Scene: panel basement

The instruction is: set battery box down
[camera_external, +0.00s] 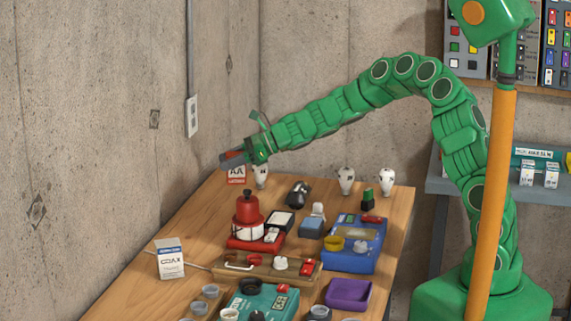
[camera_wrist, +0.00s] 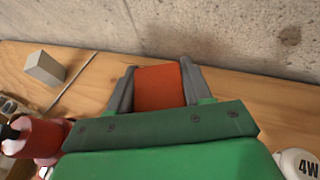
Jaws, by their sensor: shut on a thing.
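The battery box (camera_external: 236,174) is a small white and red box marked "AA", at the far left end of the wooden table near the concrete wall. In the wrist view its orange-red face (camera_wrist: 160,86) shows between the two grey fingers. My gripper (camera_external: 233,160) is shut on it from above, and the fingers (camera_wrist: 155,88) lie along its two sides. The box looks upright in the external view. I cannot tell whether its bottom touches the tabletop.
A white bulb (camera_external: 261,176) stands close to the right of the box. More bulbs (camera_external: 346,180), a red-and-white device (camera_external: 248,215) and a white carton (camera_external: 170,259) share the table (camera_external: 140,292). Bare wood lies between box and carton, along the wall.

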